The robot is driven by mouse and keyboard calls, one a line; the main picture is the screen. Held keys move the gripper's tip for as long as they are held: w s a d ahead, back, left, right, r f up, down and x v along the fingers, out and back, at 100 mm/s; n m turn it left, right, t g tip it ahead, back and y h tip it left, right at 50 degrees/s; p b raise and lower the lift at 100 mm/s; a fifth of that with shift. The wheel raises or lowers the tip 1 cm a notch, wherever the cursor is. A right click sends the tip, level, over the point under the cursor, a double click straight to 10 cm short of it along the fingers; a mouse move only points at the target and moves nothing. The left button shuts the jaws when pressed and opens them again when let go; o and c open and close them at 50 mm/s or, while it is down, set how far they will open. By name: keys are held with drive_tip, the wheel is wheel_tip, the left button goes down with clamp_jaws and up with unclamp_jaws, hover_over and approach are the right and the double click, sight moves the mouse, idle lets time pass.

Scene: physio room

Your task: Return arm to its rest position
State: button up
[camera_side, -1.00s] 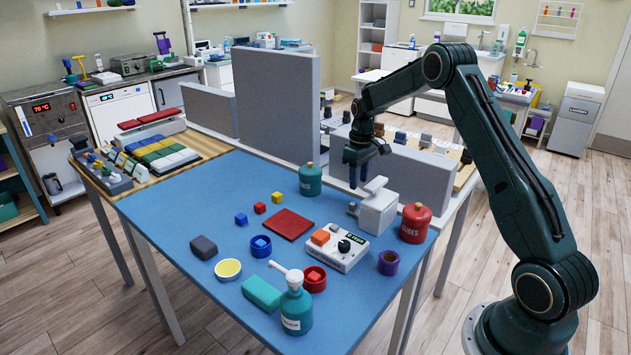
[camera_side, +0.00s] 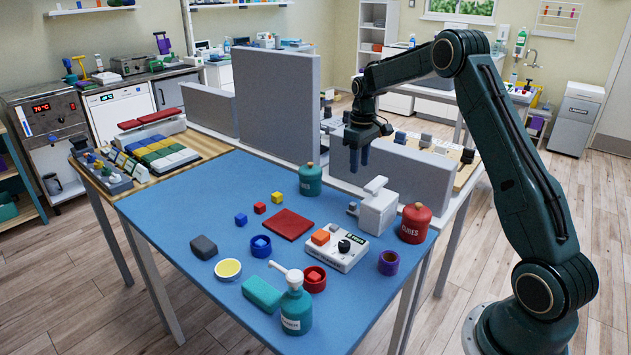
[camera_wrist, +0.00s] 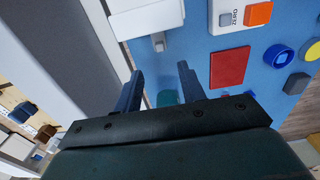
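My gripper (camera_side: 359,162) is in the air above the back right part of the blue table (camera_side: 180,213), in front of the low grey panel. In the wrist view my gripper (camera_wrist: 158,88) shows two blue fingers apart with nothing held between them. The teal canister (camera_side: 310,181) stands on the table to its left; its top is partly seen beyond the fingers in the wrist view. A white dispenser with a lever (camera_side: 377,210) stands below and slightly right of my gripper, apart from it.
A tall grey panel (camera_side: 275,105) rises left of my gripper, and a low grey panel (camera_side: 420,180) runs behind it. A red canister (camera_side: 415,224), a white scale-like device (camera_side: 338,248), a red mat (camera_side: 288,224) and several small items stand on the table. The table's left part is mostly clear.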

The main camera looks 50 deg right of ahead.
drive_tip(key=s+a+r+t, duration=0.1)
drive_tip(key=s+a+r, duration=0.5)
drive_tip(key=a+r, duration=0.2)
drive_tip(key=s+a+r+t, duration=0.2)
drive_tip(key=s+a+r, duration=0.3)
drive_tip(key=a+r, duration=0.35)
drive_tip(key=s+a+t, duration=0.1)
drive_tip(key=s+a, duration=0.2)
drive_tip(key=s, duration=0.3)
drive_tip(key=s+a, duration=0.3)
drive_tip(key=s, duration=0.4)
drive_tip(key=s+a+f+t, duration=0.1)
drive_tip(key=s+a, duration=0.3)
drive_tip(key=s, duration=0.2)
drive_tip(key=shift+s+t, duration=0.3)
drive_tip(key=shift+s, duration=0.05)
